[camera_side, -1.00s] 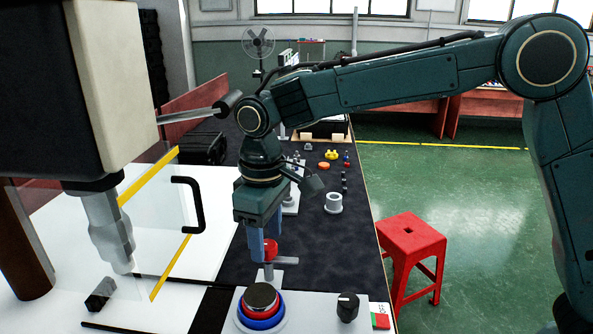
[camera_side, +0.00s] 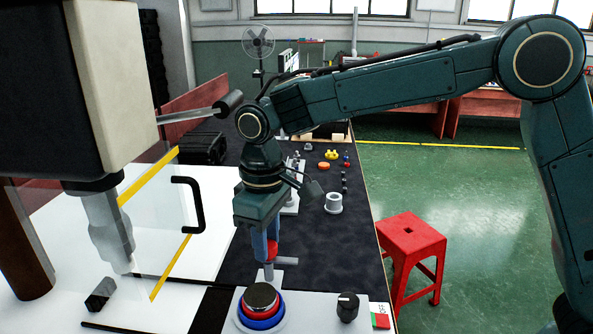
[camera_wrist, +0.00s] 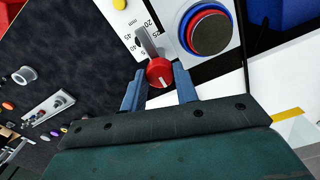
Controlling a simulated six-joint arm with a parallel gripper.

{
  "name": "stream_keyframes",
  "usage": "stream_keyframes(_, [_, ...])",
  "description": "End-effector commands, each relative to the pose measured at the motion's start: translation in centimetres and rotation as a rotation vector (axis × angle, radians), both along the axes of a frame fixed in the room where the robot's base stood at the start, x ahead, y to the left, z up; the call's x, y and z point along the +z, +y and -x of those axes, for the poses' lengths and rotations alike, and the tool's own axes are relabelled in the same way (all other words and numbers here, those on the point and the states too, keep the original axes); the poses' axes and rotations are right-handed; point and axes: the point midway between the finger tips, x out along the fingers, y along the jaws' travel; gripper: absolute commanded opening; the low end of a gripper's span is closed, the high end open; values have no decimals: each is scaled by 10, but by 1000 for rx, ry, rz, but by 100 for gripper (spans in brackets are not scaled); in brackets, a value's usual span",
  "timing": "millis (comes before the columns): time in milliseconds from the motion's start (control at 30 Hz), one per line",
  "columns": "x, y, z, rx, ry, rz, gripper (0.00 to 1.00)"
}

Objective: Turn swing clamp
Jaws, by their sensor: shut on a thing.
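The swing clamp has a red round knob (camera_side: 272,250) on top of a grey post, with a grey arm (camera_side: 287,261) pointing right in the side view. It also shows in the wrist view, with the red knob (camera_wrist: 159,73) and its grey arm (camera_wrist: 148,42) beyond it. My gripper (camera_side: 265,248) points down with its blue fingers on either side of the knob. In the wrist view my gripper (camera_wrist: 159,84) is shut on the knob between both fingers. The fingers partly hide the knob in the side view.
A round button with red and blue rings (camera_side: 262,318) stands just in front of the clamp on a white panel (camera_side: 318,318). A black dial (camera_side: 347,306) is to its right. A clear guard with a black handle (camera_side: 190,204) stands left.

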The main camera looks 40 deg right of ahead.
Motion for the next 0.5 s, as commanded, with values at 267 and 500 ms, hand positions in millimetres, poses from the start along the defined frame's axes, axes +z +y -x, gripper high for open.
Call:
stream_keyframes(267, [0, 0, 0, -106, 0, -1, 7])
stream_keyframes(500, [0, 0, 0, -283, -1, -1, 7])
